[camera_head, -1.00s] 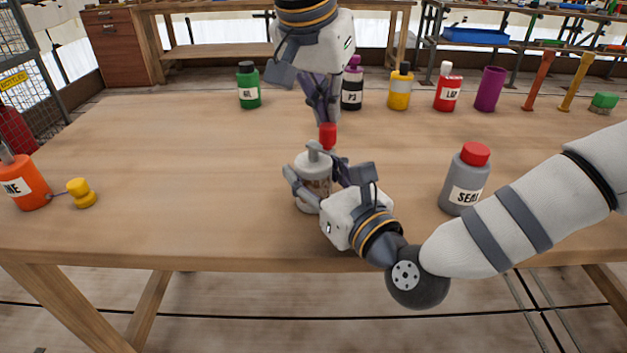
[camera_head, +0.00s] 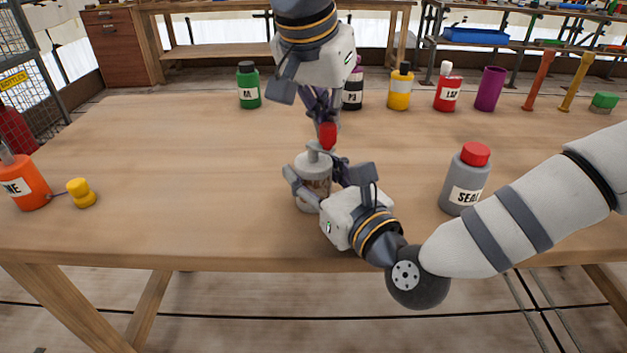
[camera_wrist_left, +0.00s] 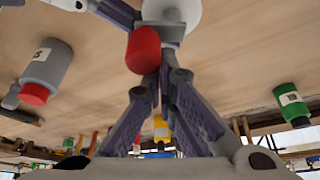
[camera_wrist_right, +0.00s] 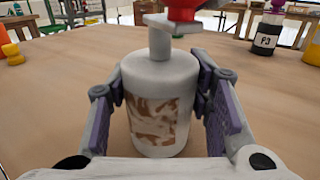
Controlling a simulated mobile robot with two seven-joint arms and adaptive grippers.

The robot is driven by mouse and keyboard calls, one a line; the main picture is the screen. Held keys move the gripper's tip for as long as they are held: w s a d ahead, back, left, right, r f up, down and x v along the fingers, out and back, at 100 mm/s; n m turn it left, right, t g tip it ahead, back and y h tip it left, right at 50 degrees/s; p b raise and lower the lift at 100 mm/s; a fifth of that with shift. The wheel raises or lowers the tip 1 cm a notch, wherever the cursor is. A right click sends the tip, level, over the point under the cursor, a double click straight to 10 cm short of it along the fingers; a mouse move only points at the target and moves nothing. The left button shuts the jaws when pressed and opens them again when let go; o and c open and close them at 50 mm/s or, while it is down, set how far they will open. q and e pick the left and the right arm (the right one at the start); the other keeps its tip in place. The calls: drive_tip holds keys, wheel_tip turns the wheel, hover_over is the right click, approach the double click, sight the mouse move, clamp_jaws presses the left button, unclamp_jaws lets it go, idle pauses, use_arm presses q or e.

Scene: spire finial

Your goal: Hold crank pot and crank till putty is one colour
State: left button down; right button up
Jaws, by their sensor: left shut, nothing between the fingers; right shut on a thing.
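The crank pot (camera_head: 316,185) stands upright on the table, a pale grey pot with a lid, a crank on top and a red knob (camera_head: 327,137). My right gripper (camera_head: 313,188) is shut around its body, with one finger on each side in the right wrist view. The window in the pot (camera_wrist_right: 160,118) shows brown and white putty in streaks, not one colour. My left gripper (camera_head: 324,118) is shut and empty, pointing down at the red knob. In the left wrist view its closed tips are right beside the knob (camera_wrist_left: 143,50); contact is hard to tell.
A grey bottle with a red cap (camera_head: 466,180) stands to the right. An orange bottle (camera_head: 25,185) and a yellow piece (camera_head: 81,193) are at the left. Several bottles, including a green one (camera_head: 249,87), line the back edge.

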use_arm(q)
drive_tip(key=shift+s+d, duration=0.1)
drive_tip(key=shift+s, duration=0.1)
idle(0.3)
drive_tip(key=shift+d, duration=0.1)
wheel_tip(320, 180, up, 7)
drive_tip(key=c, duration=2.1)
unclamp_jaws()
drive_tip(key=shift+w, duration=0.1)
drive_tip(key=shift+c, duration=0.2)
drive_tip(key=o, duration=0.7)
drive_tip(key=s+a+f+n+g+h, duration=0.2)
drive_tip(key=a+n+h, duration=0.2)
drive_tip(key=n, duration=0.5)
drive_tip(key=shift+a+f, duration=0.2)
drive_tip(key=shift+a, duration=0.5)
drive_tip(key=n+h, duration=0.7)
drive_tip(key=n, duration=1)
approach(320, 127)
drive_tip(key=shift+t, duration=0.3)
drive_tip(key=x, duration=1.1)
drive_tip(key=shift+s+d+f, duration=0.1)
drive_tip(key=shift+d+f, duration=0.05)
